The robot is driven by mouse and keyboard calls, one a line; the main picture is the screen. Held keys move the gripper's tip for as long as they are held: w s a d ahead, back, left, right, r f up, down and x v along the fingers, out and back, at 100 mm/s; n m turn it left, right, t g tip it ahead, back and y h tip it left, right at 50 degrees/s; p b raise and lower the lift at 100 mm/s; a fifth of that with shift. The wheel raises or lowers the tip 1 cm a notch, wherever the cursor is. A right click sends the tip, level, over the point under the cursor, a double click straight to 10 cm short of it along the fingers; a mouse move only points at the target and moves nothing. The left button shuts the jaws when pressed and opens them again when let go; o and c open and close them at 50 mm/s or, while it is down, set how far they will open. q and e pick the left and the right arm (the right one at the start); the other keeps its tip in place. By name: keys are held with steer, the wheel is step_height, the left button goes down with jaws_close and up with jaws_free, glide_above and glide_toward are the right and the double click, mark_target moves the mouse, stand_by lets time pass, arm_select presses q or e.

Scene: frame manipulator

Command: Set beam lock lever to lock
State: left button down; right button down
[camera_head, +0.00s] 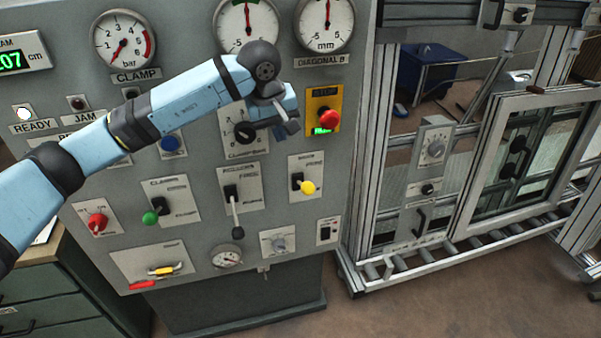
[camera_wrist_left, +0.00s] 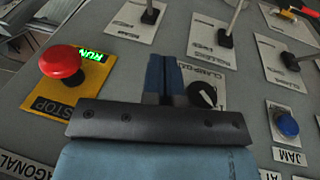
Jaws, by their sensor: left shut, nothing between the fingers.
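A lever with a yellow knob (camera_head: 308,187) sits on a white plate at the right side of the grey panel; its small label, too small to read surely, may be the beam lock one. The lever points right and slightly down from its black base (camera_head: 297,180). In the left wrist view a lever base on a white plate (camera_wrist_left: 137,22) shows at the top, its knob out of frame. My left gripper (camera_head: 290,128) is shut and empty, above that lever and left of the stop button; its closed fingers show in the wrist view (camera_wrist_left: 164,75). My right gripper is out of view.
A red stop button (camera_head: 329,118) on a yellow plate protrudes close to the gripper. A black selector knob (camera_head: 244,132) is partly behind the gripper. A black-knobbed lever (camera_head: 237,232) and a green-knobbed lever (camera_head: 150,217) stand to the left. An aluminium frame (camera_head: 360,200) stands to the right.

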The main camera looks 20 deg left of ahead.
arm_select(q)
steer(key=shift+f, duration=0.15)
steer(key=p, duration=0.2)
glide_above(303, 184)
steer(key=a, duration=0.3)
step_height(303, 184, down, 10)
steer(key=shift+s+d+f+p, duration=0.25)
steer(key=shift+d+f+p, duration=0.35)
steer(key=shift+d+f, duration=0.6)
